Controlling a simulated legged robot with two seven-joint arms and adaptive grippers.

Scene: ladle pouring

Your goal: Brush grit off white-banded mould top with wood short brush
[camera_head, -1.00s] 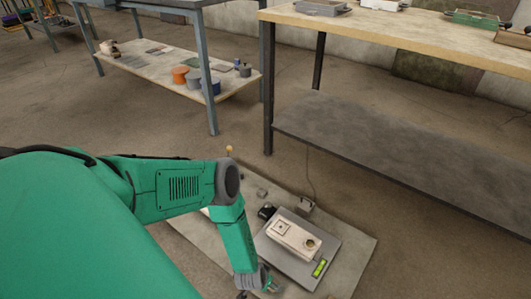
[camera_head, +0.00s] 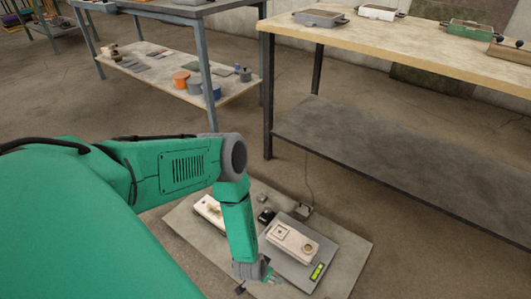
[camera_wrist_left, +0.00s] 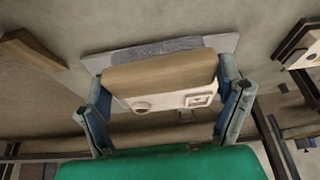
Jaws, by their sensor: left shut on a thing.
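My left gripper (camera_head: 264,272) hangs low at the near edge of the grey slab, just in front of the scale. My right gripper is not in view.
A second pale mould-like piece (camera_head: 208,208) with a yellowish knob lies on the slab (camera_head: 345,255), partly behind my forearm. A small black item (camera_head: 265,216) sits beside the scale (camera_head: 325,247). A wood-topped bench (camera_head: 400,45) stands behind; bare floor lies to the right.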

